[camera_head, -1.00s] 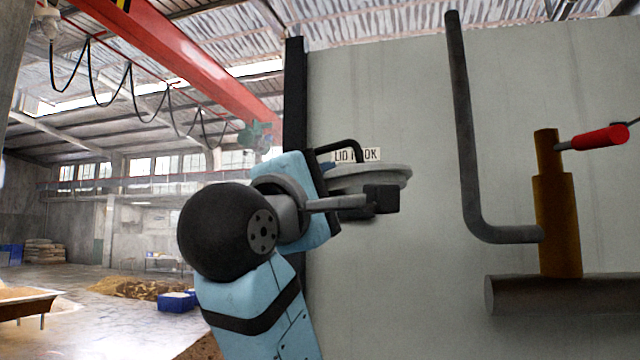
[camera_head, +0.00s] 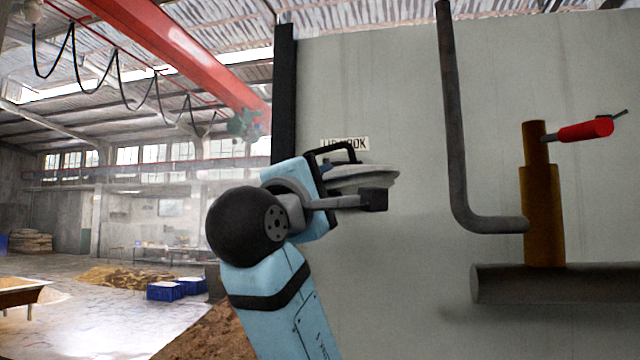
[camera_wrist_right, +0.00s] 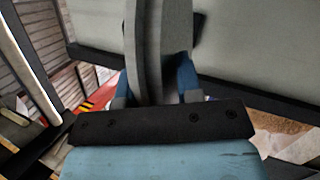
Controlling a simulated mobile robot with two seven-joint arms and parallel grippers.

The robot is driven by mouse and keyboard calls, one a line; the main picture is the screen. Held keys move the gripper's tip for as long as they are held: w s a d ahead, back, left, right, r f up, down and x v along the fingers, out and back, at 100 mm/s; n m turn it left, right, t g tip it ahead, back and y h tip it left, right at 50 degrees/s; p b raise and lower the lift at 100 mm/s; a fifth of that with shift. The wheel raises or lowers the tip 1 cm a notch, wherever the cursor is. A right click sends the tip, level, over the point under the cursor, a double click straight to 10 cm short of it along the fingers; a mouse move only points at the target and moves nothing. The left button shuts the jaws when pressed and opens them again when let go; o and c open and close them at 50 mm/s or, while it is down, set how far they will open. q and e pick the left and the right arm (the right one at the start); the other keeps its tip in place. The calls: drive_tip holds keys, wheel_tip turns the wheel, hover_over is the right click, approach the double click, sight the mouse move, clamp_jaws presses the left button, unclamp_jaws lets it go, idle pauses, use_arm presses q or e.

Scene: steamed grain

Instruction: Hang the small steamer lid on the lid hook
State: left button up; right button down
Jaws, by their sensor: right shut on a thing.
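The small steamer lid (camera_head: 378,175) is a grey round disc, seen nearly edge-on in the head view in front of the wall panel, below the LID HOOK sign (camera_head: 358,144). My right gripper (camera_head: 373,200) is shut on it. In the right wrist view the lid (camera_wrist_right: 150,45) stands between the two fingers (camera_wrist_right: 154,92). A black loop (camera_head: 336,149) beside the lid crosses the sign; I cannot tell what it belongs to. I cannot make out the lid hook itself. My left gripper is not in view.
The grey wall panel (camera_head: 410,265) fills the right side, with a dark post (camera_head: 284,95) at its left edge. A bent grey pipe (camera_head: 452,120), a brown valve body (camera_head: 542,205) with a red handle (camera_head: 585,131), and a horizontal pipe (camera_head: 560,284) stand to the right.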

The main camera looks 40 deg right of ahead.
drive_tip(key=shift+w+d, duration=0.8)
drive_tip(key=shift+d, duration=0.2)
drive_tip(key=shift+w+d+f+b, duration=0.3)
drive_tip(key=shift+d+f+b, duration=0.1)
drive_tip(key=shift+f, duration=0.2)
drive_tip(key=shift+w+f, duration=0.1)
drive_tip(key=shift+f, duration=0.15)
drive_tip(key=c, duration=0.7)
unclamp_jaws()
drive_tip(key=shift+f+b, duration=0.1)
drive_tip(key=shift+b, duration=0.2)
